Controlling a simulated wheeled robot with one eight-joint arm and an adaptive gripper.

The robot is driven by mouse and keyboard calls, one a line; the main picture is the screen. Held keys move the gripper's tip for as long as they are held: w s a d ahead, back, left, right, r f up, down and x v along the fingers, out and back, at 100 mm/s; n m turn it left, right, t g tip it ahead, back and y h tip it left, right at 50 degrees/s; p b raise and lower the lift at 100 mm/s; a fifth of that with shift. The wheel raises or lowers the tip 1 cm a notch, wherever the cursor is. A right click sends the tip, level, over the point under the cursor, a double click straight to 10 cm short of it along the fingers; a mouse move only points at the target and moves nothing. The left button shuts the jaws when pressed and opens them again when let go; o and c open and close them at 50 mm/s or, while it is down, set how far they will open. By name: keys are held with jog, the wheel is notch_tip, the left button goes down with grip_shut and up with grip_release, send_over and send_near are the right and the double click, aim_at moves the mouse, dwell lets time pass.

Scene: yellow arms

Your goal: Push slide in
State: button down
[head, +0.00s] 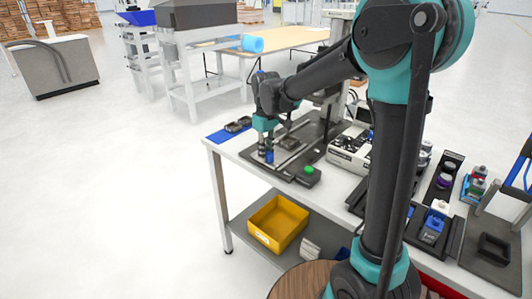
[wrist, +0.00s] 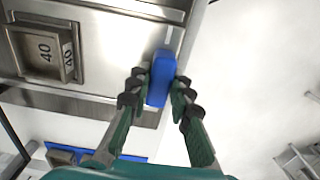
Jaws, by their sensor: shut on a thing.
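The slide is a bare metal plate (wrist: 105,45) on a dark fixture base (head: 298,176). A blue handle (wrist: 161,76) stands at the slide's edge, and it also shows in the head view (head: 269,157). My gripper (wrist: 158,92) has a ribbed finger on each side of the blue handle and is shut on it. In the head view, my gripper (head: 266,150) points down at the left part of the fixture. A square metal part (wrist: 45,52) marked 40 sits on the slide, left of the handle in the wrist view.
A green button (head: 309,170) is at the fixture's front corner. A blue mat (head: 218,136) with dark parts lies on the table's left end. A white device (head: 347,155) stands right of the fixture. A yellow bin (head: 277,222) is on the lower shelf.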

jog(key=w+d, duration=0.4)
jog(key=w, duration=0.1)
jog(key=w+d, duration=0.4)
jog(key=w, duration=0.1)
jog(key=w+d, duration=0.4)
jog(key=w, duration=0.1)
jog(key=shift+w, duration=0.2)
jog(key=c, duration=1.4)
grip_release()
jog(key=shift+w, duration=0.1)
jog(key=shift+o, duration=0.2)
jog(key=shift+r, duration=0.1)
notch_tip(320, 180, up, 12)
